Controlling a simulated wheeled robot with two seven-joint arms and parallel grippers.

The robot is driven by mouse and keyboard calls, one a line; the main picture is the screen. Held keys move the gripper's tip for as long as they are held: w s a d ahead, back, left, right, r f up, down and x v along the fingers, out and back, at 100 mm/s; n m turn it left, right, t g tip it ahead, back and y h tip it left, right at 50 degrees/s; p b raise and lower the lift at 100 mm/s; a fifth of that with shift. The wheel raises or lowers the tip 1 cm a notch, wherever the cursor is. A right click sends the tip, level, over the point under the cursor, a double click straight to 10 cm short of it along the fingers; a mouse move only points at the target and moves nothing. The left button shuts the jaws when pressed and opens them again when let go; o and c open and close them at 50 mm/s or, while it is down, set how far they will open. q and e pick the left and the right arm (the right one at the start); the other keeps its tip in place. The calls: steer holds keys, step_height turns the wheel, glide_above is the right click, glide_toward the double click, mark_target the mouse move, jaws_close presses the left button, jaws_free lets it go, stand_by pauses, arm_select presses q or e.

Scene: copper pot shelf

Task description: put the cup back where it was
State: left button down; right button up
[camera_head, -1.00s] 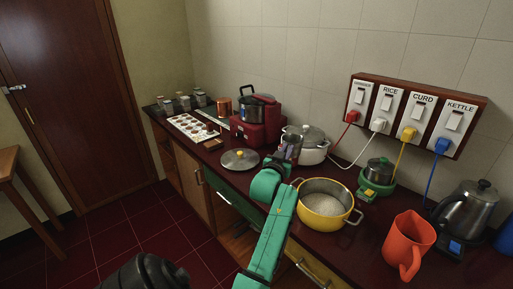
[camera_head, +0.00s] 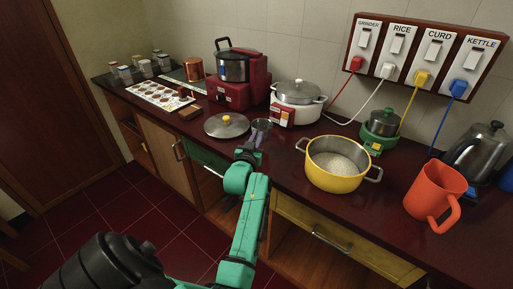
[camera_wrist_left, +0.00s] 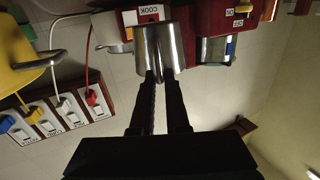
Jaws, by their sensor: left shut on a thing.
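The cup is a small shiny steel tumbler (camera_head: 262,129) at the counter's front part, between the pan lid and the white cooker. My left gripper (camera_head: 250,151) is shut on it from the front edge side. In the left wrist view, which is upside down, the steel cup (camera_wrist_left: 153,48) sits between the two black fingers (camera_wrist_left: 163,80). The cup looks about upright; I cannot tell whether its base touches the counter. My right gripper is not in view.
A steel lid (camera_head: 226,125) lies just left of the cup. The white cooker (camera_head: 298,101) stands behind right, the yellow pot (camera_head: 335,182) to the right. A red appliance (camera_head: 238,92) and copper vessel (camera_head: 195,69) are further back. An orange jug (camera_head: 433,190) stands far right.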

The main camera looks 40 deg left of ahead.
arm_select(q)
step_height(320, 180, down, 4)
steer(key=shift+d+f, duration=0.15)
steer(key=shift+f, duration=0.35)
steer(key=c, duration=0.9)
jaws_free()
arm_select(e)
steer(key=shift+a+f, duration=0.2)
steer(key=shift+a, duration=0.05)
arm_select(q)
steer(key=shift+r, duration=0.2)
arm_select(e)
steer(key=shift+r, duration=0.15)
